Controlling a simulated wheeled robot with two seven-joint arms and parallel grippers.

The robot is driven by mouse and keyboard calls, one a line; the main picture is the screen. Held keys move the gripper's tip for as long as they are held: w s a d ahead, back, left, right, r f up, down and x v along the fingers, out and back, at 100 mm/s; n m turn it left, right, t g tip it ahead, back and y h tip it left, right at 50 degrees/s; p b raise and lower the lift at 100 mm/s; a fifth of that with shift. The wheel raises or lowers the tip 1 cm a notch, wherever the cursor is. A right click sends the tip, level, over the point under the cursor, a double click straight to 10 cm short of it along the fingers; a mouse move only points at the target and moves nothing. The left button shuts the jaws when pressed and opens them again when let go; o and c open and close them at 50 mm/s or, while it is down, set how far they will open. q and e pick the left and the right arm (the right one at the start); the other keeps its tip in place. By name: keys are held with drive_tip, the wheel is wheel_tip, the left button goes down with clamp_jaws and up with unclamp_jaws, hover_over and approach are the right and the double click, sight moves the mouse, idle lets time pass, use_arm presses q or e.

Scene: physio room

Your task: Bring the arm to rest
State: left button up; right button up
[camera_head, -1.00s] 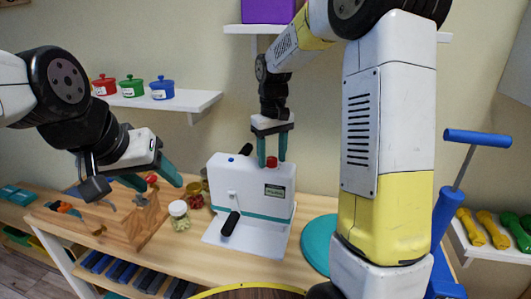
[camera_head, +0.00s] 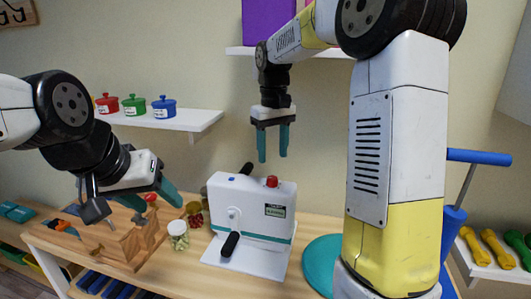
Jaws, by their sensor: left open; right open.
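My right gripper (camera_head: 272,157) hangs in the air above the white machine (camera_head: 250,208), fingers pointing down. Its teal fingers are apart with nothing between them. The red button (camera_head: 272,182) on the machine's top is just below them, with a gap between. My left gripper (camera_head: 152,201) is at the left, over the wooden block (camera_head: 120,240) on the table. Its teal fingers are apart and I see nothing held. Whether its fingers touch the wooden block or the red knob (camera_head: 151,197) there, I cannot tell.
A lidded jar (camera_head: 178,235) stands between the wooden block and the machine on the wooden table (camera_head: 190,268). A teal disc (camera_head: 320,262) lies right of the machine. A wall shelf (camera_head: 185,119) with red, green and blue pots is behind my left arm.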

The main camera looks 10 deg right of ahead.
drive_tip(key=s+d+m+t+y, duration=0.1)
drive_tip(key=s+m+t, duration=0.1)
drive_tip(key=s, duration=0.9)
drive_tip(key=s+d+r+m+t+y, duration=0.1)
drive_tip(key=s+t, duration=0.3)
drive_tip(key=s, duration=0.7)
drive_tip(key=shift+d+r+m, duration=0.25)
drive_tip(key=shift+d+m, duration=0.25)
drive_tip(key=shift+d, duration=0.1)
